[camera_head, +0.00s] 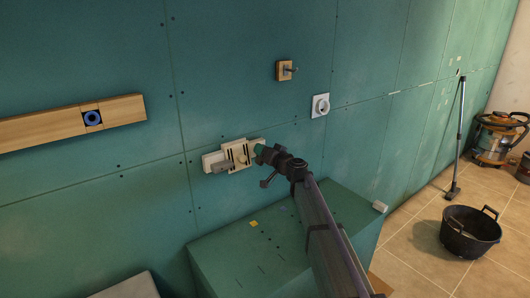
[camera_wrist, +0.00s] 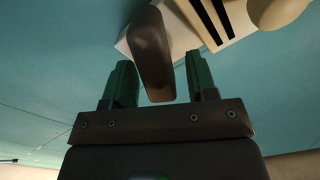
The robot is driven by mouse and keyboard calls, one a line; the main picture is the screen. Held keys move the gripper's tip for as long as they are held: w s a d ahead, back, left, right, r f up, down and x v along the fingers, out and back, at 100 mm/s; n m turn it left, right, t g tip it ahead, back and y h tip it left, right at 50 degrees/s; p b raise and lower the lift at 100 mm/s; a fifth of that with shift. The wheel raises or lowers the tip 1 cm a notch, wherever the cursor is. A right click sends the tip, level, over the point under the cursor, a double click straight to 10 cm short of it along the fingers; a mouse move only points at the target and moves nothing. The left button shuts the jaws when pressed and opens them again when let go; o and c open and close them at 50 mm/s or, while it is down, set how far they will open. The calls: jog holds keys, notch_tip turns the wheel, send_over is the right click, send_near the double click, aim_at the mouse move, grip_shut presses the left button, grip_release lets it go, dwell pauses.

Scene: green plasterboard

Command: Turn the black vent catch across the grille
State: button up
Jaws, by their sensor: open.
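A vent fitting with a cream slotted grille plate (camera_head: 236,154) is mounted on the green wall, left of centre in the head view. In the wrist view the catch (camera_wrist: 152,50) is a long rounded bar whose near end lies between my fingers in the picture; I see no clear contact. The slotted plate (camera_wrist: 228,22) is behind it to the right. My gripper (camera_head: 260,152) is open, with green fingertips, just right of the plate in the head view.
A round cream knob (camera_wrist: 278,12) stands beside the slots. A white socket (camera_head: 320,105) and a wooden block with a hook (camera_head: 285,70) are up to the right. A green box (camera_head: 225,262) stands below. A black tub (camera_head: 470,231) is on the floor at right.

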jog(key=c, duration=0.9)
jog(key=shift+d+m, duration=0.1)
jog(key=shift+m, duration=0.2)
jog(key=m, duration=0.5)
jog(key=shift+d+f+m, duration=0.1)
jog(key=shift+f+m, duration=0.1)
jog(key=shift+m, duration=0.1)
jog(key=m, duration=0.5)
jog(key=shift+w+f+m+b, duration=0.1)
jog(key=shift+f+m+b, duration=0.1)
jog(key=shift+m+b, duration=0.15)
jog(key=o, duration=0.9)
